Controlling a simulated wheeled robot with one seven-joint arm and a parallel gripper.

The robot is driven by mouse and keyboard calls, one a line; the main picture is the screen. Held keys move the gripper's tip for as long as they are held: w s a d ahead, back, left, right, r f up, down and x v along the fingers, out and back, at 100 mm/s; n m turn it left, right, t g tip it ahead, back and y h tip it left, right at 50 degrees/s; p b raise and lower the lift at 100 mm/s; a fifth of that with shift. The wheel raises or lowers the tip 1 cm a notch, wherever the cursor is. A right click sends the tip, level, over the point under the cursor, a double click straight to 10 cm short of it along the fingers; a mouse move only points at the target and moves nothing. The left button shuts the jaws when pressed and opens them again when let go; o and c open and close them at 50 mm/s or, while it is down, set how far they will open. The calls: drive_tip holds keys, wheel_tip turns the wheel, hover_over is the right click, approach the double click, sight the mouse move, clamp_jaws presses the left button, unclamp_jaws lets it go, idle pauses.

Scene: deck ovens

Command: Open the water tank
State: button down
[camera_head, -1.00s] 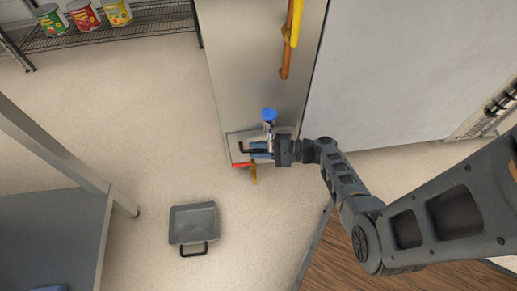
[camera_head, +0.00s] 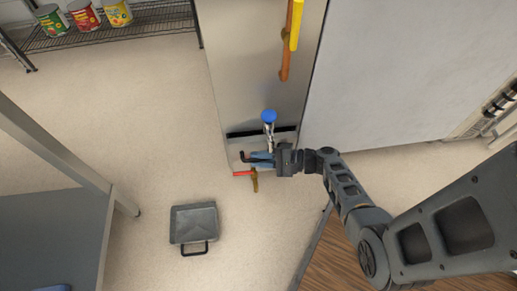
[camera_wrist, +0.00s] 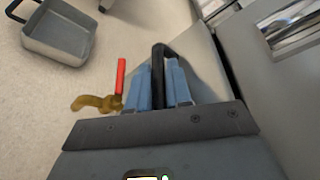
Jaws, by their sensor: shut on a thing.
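The water tank is most likely the low grey panel (camera_head: 235,158) at the foot of the tall metal cabinet. It stands pulled out, with a dark gap (camera_head: 240,133) along its top edge. Its black handle (camera_head: 243,154) also shows in the wrist view (camera_wrist: 158,55). My gripper (camera_head: 262,157) is shut on the handle; in the wrist view its blue fingers (camera_wrist: 158,88) lie on both sides of it. My gripper hides part of the panel.
A red lever (camera_wrist: 121,73) on a brass tap (camera_wrist: 95,103) sits close beside my fingers. A blue-topped valve (camera_head: 269,116) is just above. A grey pan (camera_head: 193,222) lies on the otherwise open floor. A metal table (camera_head: 60,150) stands at left.

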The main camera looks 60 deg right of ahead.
drive_tip(key=s+a+p, duration=0.3)
drive_tip(key=s+a, duration=0.9)
drive_tip(key=a, duration=0.3)
drive_tip(key=shift+a, duration=0.2)
drive_tip(key=c, duration=1.4)
unclamp_jaws()
drive_tip(key=p+v, duration=0.1)
drive_tip(key=v, duration=0.6)
drive_tip(key=shift+s, duration=0.4)
drive_tip(key=shift+s+d, duration=0.1)
drive_tip(key=shift+d, duration=0.05)
